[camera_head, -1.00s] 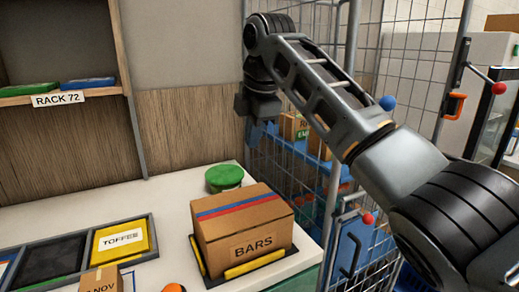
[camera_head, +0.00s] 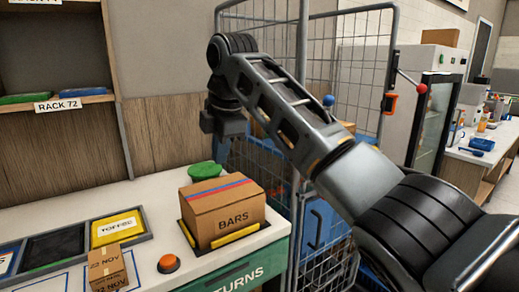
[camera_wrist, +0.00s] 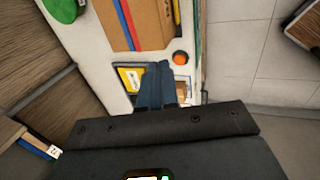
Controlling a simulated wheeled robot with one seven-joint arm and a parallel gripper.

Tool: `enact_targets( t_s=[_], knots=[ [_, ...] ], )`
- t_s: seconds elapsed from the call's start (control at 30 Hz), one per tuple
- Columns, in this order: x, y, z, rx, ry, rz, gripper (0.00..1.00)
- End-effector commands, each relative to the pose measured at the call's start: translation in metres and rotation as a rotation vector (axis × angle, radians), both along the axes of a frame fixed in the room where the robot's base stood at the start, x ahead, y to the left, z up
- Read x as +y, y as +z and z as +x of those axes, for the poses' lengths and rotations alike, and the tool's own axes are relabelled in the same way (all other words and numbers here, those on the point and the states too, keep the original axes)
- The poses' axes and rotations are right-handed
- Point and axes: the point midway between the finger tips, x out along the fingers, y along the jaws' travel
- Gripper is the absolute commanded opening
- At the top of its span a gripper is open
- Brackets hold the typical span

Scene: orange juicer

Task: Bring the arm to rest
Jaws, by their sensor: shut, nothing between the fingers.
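My arm reaches from the lower right of the head view up to an elbow at the upper middle, and its end hangs down from there. My gripper (camera_head: 222,152) hangs over the far side of the counter, above the green round object (camera_head: 207,173) and behind the BARS box. In the wrist view, the two blue fingers of my gripper (camera_wrist: 163,66) lie together with nothing between them.
The BARS box (camera_head: 222,208) sits in a black-and-yellow holder on the white counter (camera_head: 150,195). An orange button (camera_head: 168,263), a small NOV box (camera_head: 107,268) and the yellow toffee bin (camera_head: 117,228) are nearby. A wire cage (camera_head: 352,75) stands close behind my arm.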

Motion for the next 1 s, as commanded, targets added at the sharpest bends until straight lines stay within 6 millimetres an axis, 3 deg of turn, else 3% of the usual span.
enact_targets(
  t_s=[0.27, 0.57, 0.77, 1.0],
  knots=[
    [0.005, -0.037, -0.003, 0.004, -0.038, 0.060, 0.00],
    [0.014, -0.100, -0.015, 0.010, -0.118, 0.178, 0.00],
    [0.018, -0.168, -0.037, 0.023, -0.233, 0.321, 0.00],
    [0.012, -0.247, -0.080, 0.038, -0.429, 0.525, 0.00]
  ],
)
